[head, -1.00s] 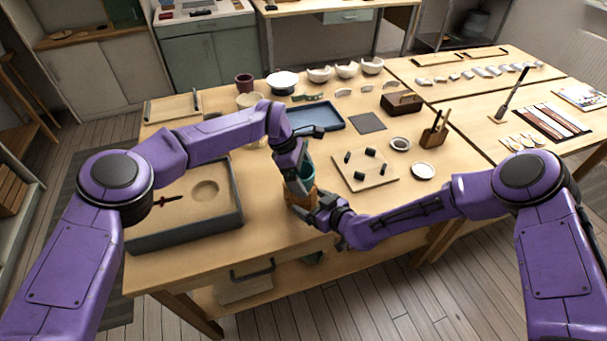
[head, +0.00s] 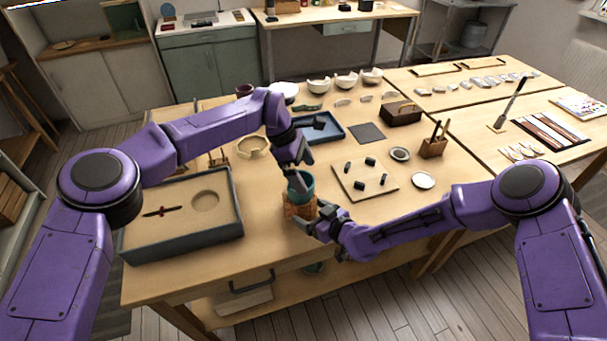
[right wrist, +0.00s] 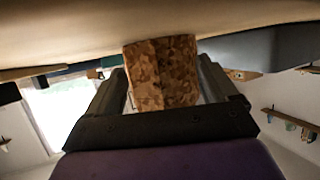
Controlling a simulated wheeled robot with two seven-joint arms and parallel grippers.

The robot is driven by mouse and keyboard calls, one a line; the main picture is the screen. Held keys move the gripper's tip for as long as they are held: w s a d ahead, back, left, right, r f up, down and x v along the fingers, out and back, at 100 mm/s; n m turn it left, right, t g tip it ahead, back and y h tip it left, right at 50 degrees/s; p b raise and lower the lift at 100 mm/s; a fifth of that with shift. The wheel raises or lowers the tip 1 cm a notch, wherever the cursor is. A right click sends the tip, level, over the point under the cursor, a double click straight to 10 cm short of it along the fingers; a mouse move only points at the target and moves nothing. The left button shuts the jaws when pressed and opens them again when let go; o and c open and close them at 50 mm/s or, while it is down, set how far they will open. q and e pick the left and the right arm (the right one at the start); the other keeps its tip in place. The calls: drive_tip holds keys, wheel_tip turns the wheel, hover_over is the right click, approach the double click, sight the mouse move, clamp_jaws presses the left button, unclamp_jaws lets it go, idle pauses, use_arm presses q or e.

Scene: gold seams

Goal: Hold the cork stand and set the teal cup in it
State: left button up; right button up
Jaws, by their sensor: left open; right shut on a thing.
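The cork stand (head: 297,210) is on the front part of the table, and it also shows between the fingers in the right wrist view (right wrist: 162,72). My right gripper (head: 318,224) is shut on the stand from the right. The teal cup (head: 301,186) sits upright in the top of the stand; its lower part is hidden inside. My left gripper (head: 298,180) is open above and behind the cup, with its fingertips at the rim. I cannot tell whether a finger touches the cup.
A grey-rimmed sand tray (head: 238,215) lies to the left. A board (head: 350,188) with several dark pieces lies to the right, with a white dish (head: 423,180) beyond it. A blue tray (head: 338,133) and a beige bowl (head: 252,148) are behind.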

idle(0.4)
drive_tip(key=o, duration=0.9)
